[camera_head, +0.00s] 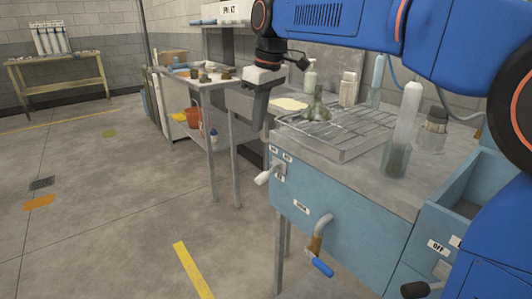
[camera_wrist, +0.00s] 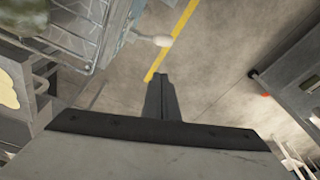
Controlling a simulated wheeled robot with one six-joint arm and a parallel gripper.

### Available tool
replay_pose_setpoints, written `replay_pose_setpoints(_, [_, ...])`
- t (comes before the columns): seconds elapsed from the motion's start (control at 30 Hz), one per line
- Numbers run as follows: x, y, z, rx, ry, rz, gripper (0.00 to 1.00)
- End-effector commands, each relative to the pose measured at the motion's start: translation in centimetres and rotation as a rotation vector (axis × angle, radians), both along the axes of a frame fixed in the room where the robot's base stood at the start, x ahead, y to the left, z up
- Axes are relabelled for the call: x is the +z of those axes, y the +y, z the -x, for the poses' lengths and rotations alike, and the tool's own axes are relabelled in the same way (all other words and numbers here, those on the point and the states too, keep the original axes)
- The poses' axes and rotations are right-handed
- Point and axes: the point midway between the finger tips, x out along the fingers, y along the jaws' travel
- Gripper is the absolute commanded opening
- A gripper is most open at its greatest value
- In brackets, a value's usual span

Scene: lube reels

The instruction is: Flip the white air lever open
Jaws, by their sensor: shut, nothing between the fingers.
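The white air lever (camera_head: 263,178) sticks out from a small plate on the left end of the blue bench front, under small labels. Its white tip (camera_wrist: 162,40) also shows in the wrist view, beyond my fingertips and apart from them. My gripper (camera_head: 258,131) points down in front of the bench's left end, above the lever and not touching it. In the wrist view my fingers (camera_wrist: 160,80) are together and empty. The lever's pivot is too small to read clearly.
A bent brass pipe with a blue handle (camera_head: 319,264) juts from the bench front. A clear bottle (camera_head: 408,112) and glass (camera_head: 396,160) stand to the right.

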Motion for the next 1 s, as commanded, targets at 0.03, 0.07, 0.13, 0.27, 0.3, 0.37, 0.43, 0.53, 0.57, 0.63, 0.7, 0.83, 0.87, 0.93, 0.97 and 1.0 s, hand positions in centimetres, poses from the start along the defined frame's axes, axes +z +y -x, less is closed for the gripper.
replay_pose_setpoints(0.03, [-0.2,0.1,0.0,0.002,0.0,0.0,0.0])
replay_pose_setpoints(0.07, [-0.4,0.2,-0.1,0.002,0.0,0.0,0.0])
replay_pose_setpoints(0.13, [-1.1,0.2,-0.1,0.001,0.002,0.001,0.0])
replay_pose_setpoints(0.27, [-3.1,0.5,-0.3,0.0,0.003,0.001,0.0])
replay_pose_setpoints(0.3, [-3.8,0.6,-0.4,0.0,0.003,0.001,0.0])
replay_pose_setpoints(0.37, [-4.9,0.7,-0.5,0.0,0.003,0.001,0.0])
replay_pose_setpoints(0.43, [-6.1,1.0,-0.7,-0.001,0.003,0.0,0.0])
replay_pose_setpoints(0.53, [-7.8,1.2,-0.8,-0.001,0.003,0.001,0.0])
replay_pose_setpoints(0.57, [-8.3,1.3,-0.9,-0.001,0.003,0.001,0.0])
replay_pose_setpoints(0.63, [-9.5,1.5,-1.0,-0.001,0.003,0.001,0.0])
replay_pose_setpoints(0.7, [-10.4,1.2,-0.8,-0.002,0.002,0.0,0.0])
replay_pose_setpoints(0.83, [-11.7,0.4,-0.3,-0.002,0.0,0.0,0.0])
replay_pose_setpoints(0.87, [-12.0,0.3,-0.2,-0.002,0.001,-0.001,0.0])
replay_pose_setpoints(0.93, [-12.4,0.1,0.0,-0.001,0.001,-0.001,0.0])
replay_pose_setpoints(0.97, [-12.6,0.0,0.0,-0.001,0.0,0.0,0.0])
replay_pose_setpoints(1.0, [-12.7,-0.1,0.1,-0.001,0.0,-0.001,0.0])
